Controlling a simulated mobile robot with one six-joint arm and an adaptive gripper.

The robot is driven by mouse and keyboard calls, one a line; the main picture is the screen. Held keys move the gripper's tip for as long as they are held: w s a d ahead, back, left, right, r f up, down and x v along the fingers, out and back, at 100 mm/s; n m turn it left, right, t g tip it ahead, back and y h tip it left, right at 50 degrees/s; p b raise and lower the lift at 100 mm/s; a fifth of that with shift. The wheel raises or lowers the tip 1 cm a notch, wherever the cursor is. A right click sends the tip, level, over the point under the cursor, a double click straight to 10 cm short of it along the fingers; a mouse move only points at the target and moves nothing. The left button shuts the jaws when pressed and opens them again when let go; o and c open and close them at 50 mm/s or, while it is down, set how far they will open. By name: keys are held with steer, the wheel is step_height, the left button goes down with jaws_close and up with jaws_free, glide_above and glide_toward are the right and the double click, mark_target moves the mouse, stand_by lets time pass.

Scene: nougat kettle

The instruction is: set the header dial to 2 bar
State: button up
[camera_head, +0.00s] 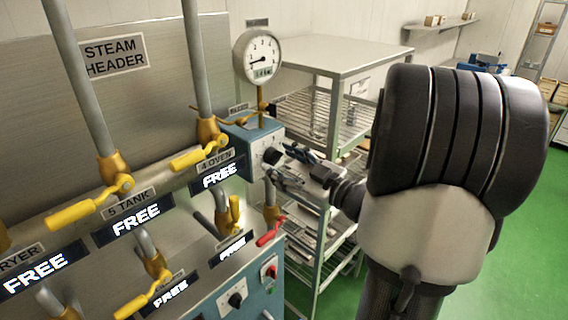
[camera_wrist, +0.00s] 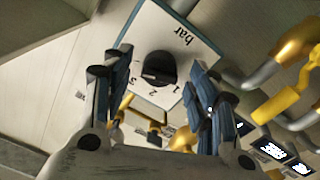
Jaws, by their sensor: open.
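The header dial is a black round knob (camera_wrist: 160,68) on a white plate (camera_wrist: 180,32) marked "bar", with 1, 2 and 3 along its lower edge in the wrist view. I cannot tell which number its pointer meets. The plate is on the blue box (camera_head: 240,134) below the gauge in the head view. My gripper (camera_wrist: 158,74) is open, its fingers to either side of the knob in the wrist view; I cannot tell whether they touch it. In the head view my gripper (camera_head: 284,166) is at the box's front, partly covering the dial.
A round pressure gauge (camera_head: 258,55) stands above the box, its needle pointing left. Yellow valve levers (camera_head: 200,152) and "FREE" signs (camera_head: 136,215) line the panel at left. A red lever (camera_head: 270,232) hangs below my gripper. A wire rack table (camera_head: 345,58) stands behind.

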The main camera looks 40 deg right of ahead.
steer(key=c, duration=1.1)
steer(key=shift+f+n+b, duration=0.1)
steer(key=shift+n+b, duration=0.2)
steer(key=shift+b, duration=0.15)
steer(key=n+b, duration=1.2)
steer(key=shift+n, duration=0.3)
steer(key=shift+r+n, duration=0.15)
steer(key=shift+n, duration=1)
steer(key=shift+r+n, duration=0.1)
steer(key=shift+n, duration=1.05)
